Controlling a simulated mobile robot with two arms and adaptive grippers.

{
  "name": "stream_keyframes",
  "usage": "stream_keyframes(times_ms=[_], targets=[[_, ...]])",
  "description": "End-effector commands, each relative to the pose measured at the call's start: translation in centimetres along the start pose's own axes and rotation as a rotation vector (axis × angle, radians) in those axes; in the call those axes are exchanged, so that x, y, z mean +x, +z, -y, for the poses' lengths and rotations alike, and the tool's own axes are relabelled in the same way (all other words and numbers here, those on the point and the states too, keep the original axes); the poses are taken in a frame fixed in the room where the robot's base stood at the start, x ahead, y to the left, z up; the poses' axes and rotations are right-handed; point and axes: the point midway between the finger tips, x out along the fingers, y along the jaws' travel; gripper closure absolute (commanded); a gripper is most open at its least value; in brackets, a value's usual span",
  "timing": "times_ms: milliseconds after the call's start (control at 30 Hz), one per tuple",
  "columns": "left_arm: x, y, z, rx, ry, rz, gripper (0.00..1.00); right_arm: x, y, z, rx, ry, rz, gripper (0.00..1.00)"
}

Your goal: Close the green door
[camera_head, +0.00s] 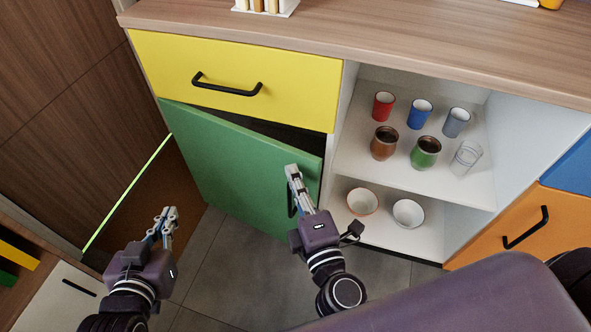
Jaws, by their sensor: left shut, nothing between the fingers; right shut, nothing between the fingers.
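The green door (238,170) is below the yellow drawer and stands slightly ajar, with a dark gap along its top and right side. Its black handle (292,204) is near its right edge, partly hidden by my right gripper. My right gripper (292,171) is shut and empty, with its fingertips in front of the door's upper right part; I cannot tell if they touch it. My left gripper (167,213) is shut and empty, to the left of and lower than the door in the picture.
A yellow drawer (300,90) above is closed. Open shelves (450,180) to the right hold several cups and two bowls (408,213). An orange front (560,222) is at far right. A dark panel with a bright green edge (125,195) is at left. Grey floor (235,270) is clear.

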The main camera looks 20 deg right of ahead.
Motion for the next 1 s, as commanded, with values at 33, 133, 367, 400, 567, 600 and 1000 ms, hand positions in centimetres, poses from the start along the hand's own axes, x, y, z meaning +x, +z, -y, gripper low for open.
stream_keyframes(times_ms=[33,133,367,400,567,600,1000], targets=[[-0.1,0.3,0.1,0.000,-0.001,0.016,1.00,0.2,0.2,-0.1,-0.002,0.000,0.000,1.00],[-0.2,0.8,0.1,0.000,-0.002,0.037,1.00,0.4,0.4,0.0,-0.001,0.000,0.001,1.00],[-0.2,1.0,0.1,0.000,-0.003,0.042,1.00,0.4,0.5,0.0,-0.001,0.000,0.001,1.00],[-0.2,1.0,0.1,0.000,-0.003,0.042,1.00,0.4,0.5,0.0,-0.001,0.000,0.001,1.00],[-0.2,1.2,0.1,0.000,-0.003,0.054,1.00,0.6,0.6,0.0,-0.002,0.000,-0.005,1.00],[-0.4,1.7,0.2,0.000,-0.005,0.078,1.00,0.7,0.8,0.0,-0.003,0.000,-0.011,1.00],[-5.0,10.7,1.3,-0.007,-0.029,0.498,1.00,4.7,4.8,-0.2,-0.005,0.002,-0.105,1.00]])
